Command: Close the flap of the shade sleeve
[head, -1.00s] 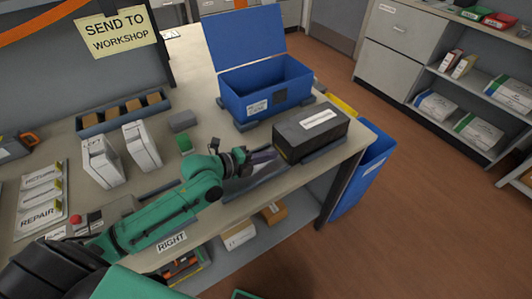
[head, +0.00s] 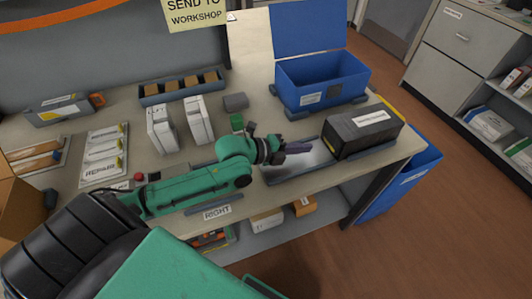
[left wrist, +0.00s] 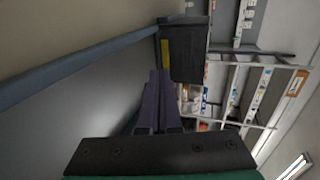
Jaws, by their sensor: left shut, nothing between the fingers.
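The shade sleeve appears to be the long black box (head: 345,143) with a white label, lying at the right front of the bench. Its near left end faces my left gripper (head: 311,147). I cannot make out the flap or whether it is open. In the left wrist view the dark box (left wrist: 188,55) stands just beyond my purple fingertips (left wrist: 159,76), with a yellow strip on its edge. My left gripper is shut and empty, over a grey tray (head: 287,171), close to the box's left end. My right gripper is not in view.
An open blue bin (head: 345,82) stands behind the black box. White cartons (head: 198,121), a green block (head: 237,121) and a grey block (head: 235,101) are to the left. A blue bin (head: 400,190) stands on the floor past the bench's right end.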

